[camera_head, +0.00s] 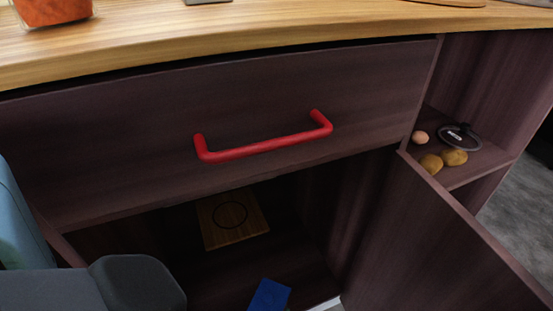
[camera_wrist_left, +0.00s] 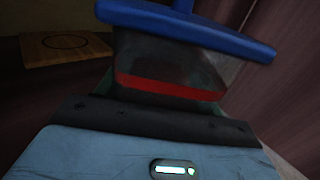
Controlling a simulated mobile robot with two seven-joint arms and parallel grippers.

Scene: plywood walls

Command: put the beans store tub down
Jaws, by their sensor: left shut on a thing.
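The beans store tub (camera_wrist_left: 170,68) is a see-through tub with a blue lid and red contents low inside. It fills the upper middle of the left wrist view. My left gripper (camera_wrist_left: 150,107) is shut on it. In the head view only a blue part of the tub (camera_head: 268,296) shows at the bottom edge, inside the open cupboard. My left arm comes in at the lower left and the gripper's fingers are hidden there. A wooden board (camera_head: 220,234) with a dark ring lies deeper in the cupboard, apart from the tub. My right gripper is out of view.
A shut drawer with a red handle (camera_head: 262,146) is above the cupboard opening. An open door (camera_head: 440,240) stands at the right. A side shelf holds potatoes (camera_head: 454,157), an egg (camera_head: 420,137) and a lid (camera_head: 460,140). The wooden counter (camera_head: 250,30) is above.

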